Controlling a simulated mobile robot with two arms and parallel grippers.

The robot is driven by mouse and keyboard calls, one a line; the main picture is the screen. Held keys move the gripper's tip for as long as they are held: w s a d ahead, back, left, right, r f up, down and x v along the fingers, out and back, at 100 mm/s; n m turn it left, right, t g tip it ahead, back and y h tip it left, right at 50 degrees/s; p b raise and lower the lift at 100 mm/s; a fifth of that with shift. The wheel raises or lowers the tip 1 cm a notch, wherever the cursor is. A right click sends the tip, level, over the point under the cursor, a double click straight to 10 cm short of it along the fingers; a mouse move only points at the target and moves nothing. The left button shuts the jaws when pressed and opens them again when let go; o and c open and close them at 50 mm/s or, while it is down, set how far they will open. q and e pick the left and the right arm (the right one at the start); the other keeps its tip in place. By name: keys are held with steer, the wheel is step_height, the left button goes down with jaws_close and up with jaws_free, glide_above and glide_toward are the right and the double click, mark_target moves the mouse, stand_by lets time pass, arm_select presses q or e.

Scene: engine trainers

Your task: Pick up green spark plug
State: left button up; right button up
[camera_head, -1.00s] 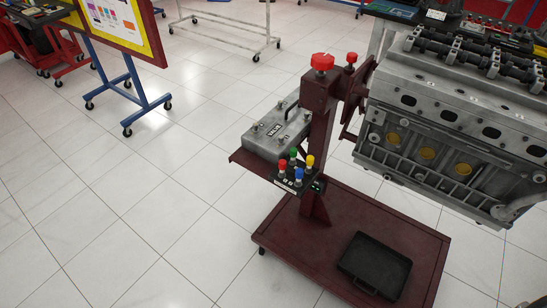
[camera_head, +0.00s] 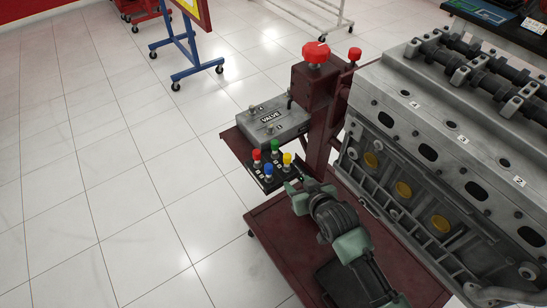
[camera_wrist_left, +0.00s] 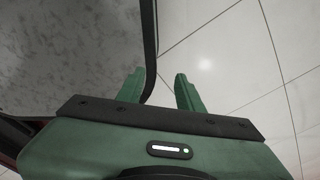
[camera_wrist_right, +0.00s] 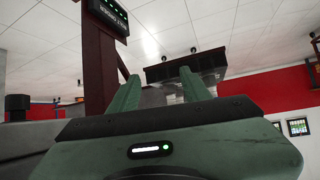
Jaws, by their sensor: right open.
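The green spark plug (camera_head: 275,146) stands upright at the back of a small black rack (camera_head: 266,184), with a red plug (camera_head: 256,154), a blue plug (camera_head: 268,169) and a yellow plug (camera_head: 287,158) around it. My right gripper (camera_head: 291,188) is open just in front of the rack, below and right of the green plug. In the right wrist view its open fingers (camera_wrist_right: 160,82) point up toward a dark block; the green plug cannot be made out there. My left gripper (camera_wrist_left: 155,82) shows only in its wrist view, with its fingers apart and no plug between them.
The rack is on a dark red stand (camera_head: 317,90), beside a grey valve box (camera_head: 250,129) on a shelf. A large grey engine (camera_head: 440,150) stands close on the right. A black curved edge (camera_wrist_left: 151,45) passes near my left fingers.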

mark_target(276, 144)
steer(key=shift+n+t+y, duration=0.3)
steer(key=shift+t+y, duration=0.2)
steer(key=shift+t, duration=0.3)
steer(key=w+r, duration=0.1)
steer(key=r, duration=0.1)
steer(key=w+a+r, duration=0.1)
steer(key=r, duration=0.1)
steer(key=w+r, duration=0.2)
steer(key=shift+a, duration=0.4)
steer(key=shift+t+y, duration=0.3)
steer(key=shift+y, duration=0.1)
steer(key=w+a, duration=0.1)
steer(key=w+a+r, duration=0.1)
steer(key=w, duration=0.1)
steer(key=shift+a+r, duration=0.15)
steer(key=shift+a, duration=0.25)
steer(key=shift+w+a+f, duration=0.1)
steer(key=shift+w+f, duration=0.2)
steer(key=shift+w, duration=0.25)
steer(key=x, duration=0.4)
steer(key=shift+w+a+f, duration=0.25)
steer(key=shift+f, duration=0.05)
arm_select(q)
steer(key=shift+s+d+f, duration=0.1)
steer(key=shift+d+f, duration=0.1)
steer(key=shift+d, duration=0.1)
